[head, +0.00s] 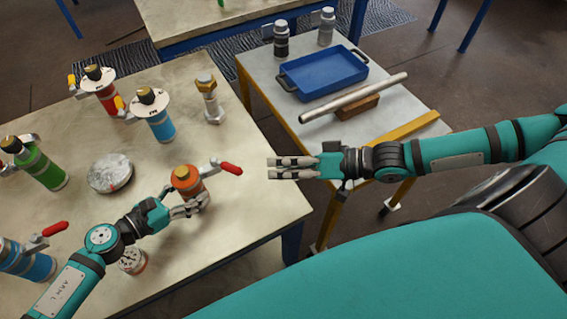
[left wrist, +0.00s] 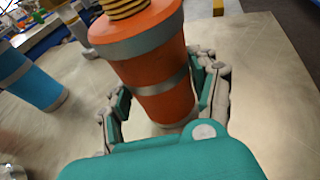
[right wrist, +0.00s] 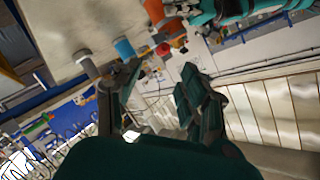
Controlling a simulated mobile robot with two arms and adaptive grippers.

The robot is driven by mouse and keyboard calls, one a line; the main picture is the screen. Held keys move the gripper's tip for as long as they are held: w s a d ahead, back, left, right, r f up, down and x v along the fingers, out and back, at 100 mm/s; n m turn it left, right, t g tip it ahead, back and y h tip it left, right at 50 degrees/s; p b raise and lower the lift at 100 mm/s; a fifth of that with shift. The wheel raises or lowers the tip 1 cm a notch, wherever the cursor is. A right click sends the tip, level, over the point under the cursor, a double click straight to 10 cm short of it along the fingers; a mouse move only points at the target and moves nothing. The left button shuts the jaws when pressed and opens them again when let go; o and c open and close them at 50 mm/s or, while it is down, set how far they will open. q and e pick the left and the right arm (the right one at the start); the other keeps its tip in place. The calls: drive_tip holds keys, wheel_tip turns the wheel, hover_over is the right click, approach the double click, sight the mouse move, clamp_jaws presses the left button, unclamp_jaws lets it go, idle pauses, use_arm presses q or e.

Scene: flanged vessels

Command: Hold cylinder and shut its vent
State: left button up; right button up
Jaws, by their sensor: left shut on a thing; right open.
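The orange cylinder (head: 184,178) stands upright on the near right part of the bench. A metal vent fitting at its top carries a red lever (head: 231,168) that sticks out to the right. My left gripper (head: 190,207) is shut around the cylinder's body. In the left wrist view its fingers lie on both sides of the orange body (left wrist: 165,105), and the vent lever is not visible there. My right gripper (head: 269,168) is open and empty, to the right of the red lever and apart from it. In the right wrist view its fingers (right wrist: 150,85) are spread.
Other cylinders stand on the bench: red (head: 108,98), blue (head: 161,125), green (head: 45,170) and another blue one (head: 35,265). A bolt (head: 211,105), a pale disc (head: 110,173) and a gauge (head: 132,260) are nearby. A side table holds a blue tray (head: 323,72) and a metal bar (head: 350,98).

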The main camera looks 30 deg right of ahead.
sight(227, 166)
drive_tip(key=shift+a, duration=0.1)
drive_tip(key=c, duration=0.6)
drive_tip(key=s+a+f+n, duration=0.1)
drive_tip(key=s+a+n, duration=0.1)
drive_tip(key=a, duration=0.1)
drive_tip(key=s+a+n+g+y, duration=0.1)
drive_tip(key=s+a+n, duration=0.1)
drive_tip(key=a, duration=0.1)
drive_tip(key=s+a+f+n+y, duration=0.1)
drive_tip(key=s+a+n, duration=0.1)
drive_tip(key=a, duration=0.1)
drive_tip(key=shift+s+f+n+g, duration=0.15)
drive_tip(key=shift+f+n+g, duration=0.15)
drive_tip(key=shift+n, duration=0.1)
clamp_jaws()
drive_tip(key=s+a+n+t, duration=0.1)
drive_tip(key=s+a+n, duration=0.2)
drive_tip(key=a+n, duration=0.3)
drive_tip(key=w+d+r+n+t+h, duration=0.1)
drive_tip(key=d+r+n+t+h, duration=0.25)
drive_tip(key=n+t+h, duration=0.3)
drive_tip(key=w+f, duration=0.2)
drive_tip(key=w, duration=0.9)
drive_tip(key=shift+w+f+m+t+h, duration=0.2)
drive_tip(key=shift+f+m+t+h, duration=0.1)
drive_tip(key=shift+m+t+h, duration=0.15)
